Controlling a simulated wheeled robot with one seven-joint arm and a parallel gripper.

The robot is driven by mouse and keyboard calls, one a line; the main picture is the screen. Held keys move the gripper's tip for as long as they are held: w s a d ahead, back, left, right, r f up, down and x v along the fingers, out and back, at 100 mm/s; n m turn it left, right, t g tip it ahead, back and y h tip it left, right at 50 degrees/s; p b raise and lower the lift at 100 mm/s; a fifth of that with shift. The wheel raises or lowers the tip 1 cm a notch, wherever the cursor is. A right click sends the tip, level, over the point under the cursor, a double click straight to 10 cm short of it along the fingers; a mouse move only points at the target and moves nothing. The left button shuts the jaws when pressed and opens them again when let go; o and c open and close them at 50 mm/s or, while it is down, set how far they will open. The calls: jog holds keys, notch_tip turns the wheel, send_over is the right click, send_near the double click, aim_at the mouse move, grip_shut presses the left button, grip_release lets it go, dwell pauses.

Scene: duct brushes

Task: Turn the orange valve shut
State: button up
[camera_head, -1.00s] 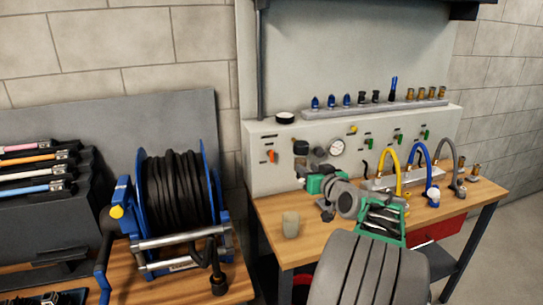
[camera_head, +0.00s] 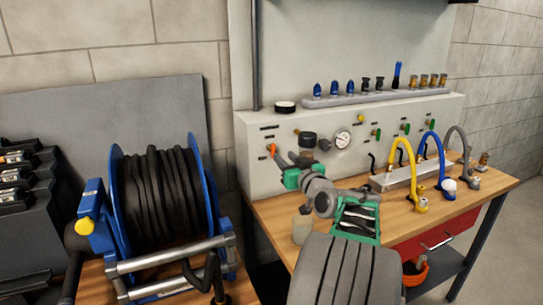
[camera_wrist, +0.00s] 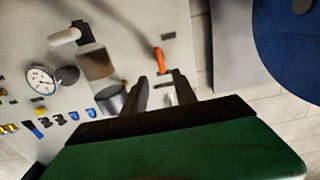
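The orange valve (camera_head: 272,148) is a small orange lever on the left part of the light grey panel's front. In the wrist view the lever (camera_wrist: 160,60) shows as a narrow handle just past my fingertips, roughly in line with the gap between them. My gripper (camera_head: 284,161) is close to the panel, slightly right of and below the lever in the head view. In the wrist view my gripper (camera_wrist: 161,80) has its two dark fingers apart with nothing between them. I cannot tell whether a fingertip touches the lever.
A beige cup (camera_head: 301,229) stands on the wooden bench below my arm. A blue hose reel (camera_head: 115,185) stands at left. Yellow, blue and grey hoses stand at right.

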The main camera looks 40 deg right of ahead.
aim_at(274, 149)
jog(key=p+x, duration=0.1)
jog(key=x, duration=0.5)
jog(key=shift+w+a+r, duration=0.1)
jog(key=shift+w+a, duration=0.05)
jog(key=shift+a, duration=0.05)
jog(key=shift+w+d, duration=0.25)
jog(key=shift+w, duration=0.3)
jog(key=shift+c, duration=0.4)
grip_shut()
